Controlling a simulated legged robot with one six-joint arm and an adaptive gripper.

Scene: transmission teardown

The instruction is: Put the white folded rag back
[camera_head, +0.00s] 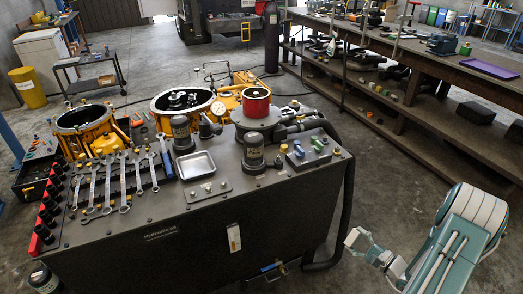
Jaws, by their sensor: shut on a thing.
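My gripper (362,243) is at the lower right, low beside the right side of the dark hydraulic unit and apart from it. It is shut on a small whitish thing (352,237) at its tips. This looks like the white folded rag, though it is small and partly covered by the fingers. I cannot make out another white folded rag on the unit's top.
A long workbench (430,65) with a purple tray (489,68) stands at right. Floor between is clear.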

